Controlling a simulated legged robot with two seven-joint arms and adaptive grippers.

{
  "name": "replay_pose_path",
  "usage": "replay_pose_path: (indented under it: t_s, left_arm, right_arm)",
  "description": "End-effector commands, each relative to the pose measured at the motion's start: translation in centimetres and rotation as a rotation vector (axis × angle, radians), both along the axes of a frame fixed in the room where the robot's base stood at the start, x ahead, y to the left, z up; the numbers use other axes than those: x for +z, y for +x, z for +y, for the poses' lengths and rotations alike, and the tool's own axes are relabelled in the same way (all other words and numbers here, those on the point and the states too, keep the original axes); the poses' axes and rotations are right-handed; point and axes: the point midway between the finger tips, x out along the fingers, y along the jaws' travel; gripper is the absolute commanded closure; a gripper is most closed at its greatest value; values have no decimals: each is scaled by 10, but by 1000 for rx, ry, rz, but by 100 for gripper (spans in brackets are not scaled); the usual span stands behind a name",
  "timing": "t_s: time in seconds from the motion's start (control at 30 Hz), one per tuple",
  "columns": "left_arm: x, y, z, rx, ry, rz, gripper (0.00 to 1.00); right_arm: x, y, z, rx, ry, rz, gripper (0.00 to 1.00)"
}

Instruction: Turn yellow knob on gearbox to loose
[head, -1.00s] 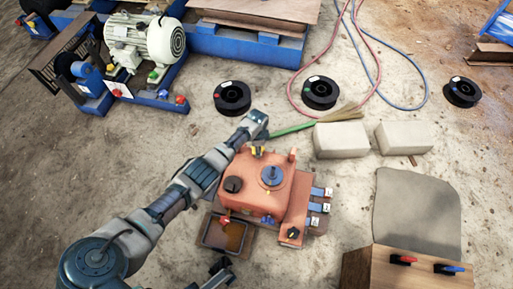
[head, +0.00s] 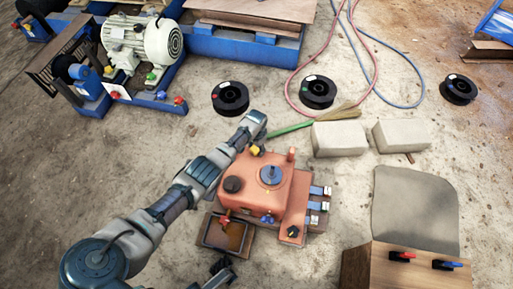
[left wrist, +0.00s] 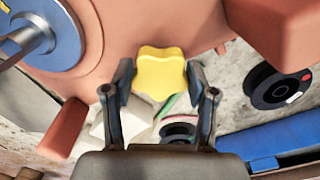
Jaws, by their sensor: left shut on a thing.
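The orange-red gearbox (head: 262,192) stands on the ground in the middle of the head view. Its yellow knob (head: 255,150) is at the far left end, by my left gripper (head: 257,145). In the left wrist view, the yellow lobed knob (left wrist: 160,73) sits between the two dark fingers of my left gripper (left wrist: 160,80), which is shut on it. The gearbox body (left wrist: 135,22) fills the top of that view. A dark part at the bottom edge of the head view may be my right gripper (head: 220,267); its jaws are unclear.
The gearbox also carries a black cap (head: 232,184), a blue dial (head: 270,175) and a red-handled part (head: 226,217) above a tray (head: 205,232). Pale blocks (head: 339,138), a green-handled broom (head: 290,129) and black spools (head: 318,91) lie beyond it.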

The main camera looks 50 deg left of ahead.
Motion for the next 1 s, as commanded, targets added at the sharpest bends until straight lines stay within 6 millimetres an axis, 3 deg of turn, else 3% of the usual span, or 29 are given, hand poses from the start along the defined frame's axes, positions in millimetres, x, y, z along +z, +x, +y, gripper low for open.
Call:
replay_pose_path:
  t_s: [0.47,0.5,0.57,1.0]
  left_arm:
    - [4,5,1,12,4,-18,77]
    - [4,5,1,12,4,-17,33]
    - [4,5,1,12,3,-16,18]
    - [6,2,1,12,3,-9,18]
  right_arm:
    - [0,0,0,1,-1,2,60]
    - [0,0,0,1,-1,2,60]
    - [-1,0,0,1,-1,2,60]
    - [0,-4,0,0,-2,1,60]
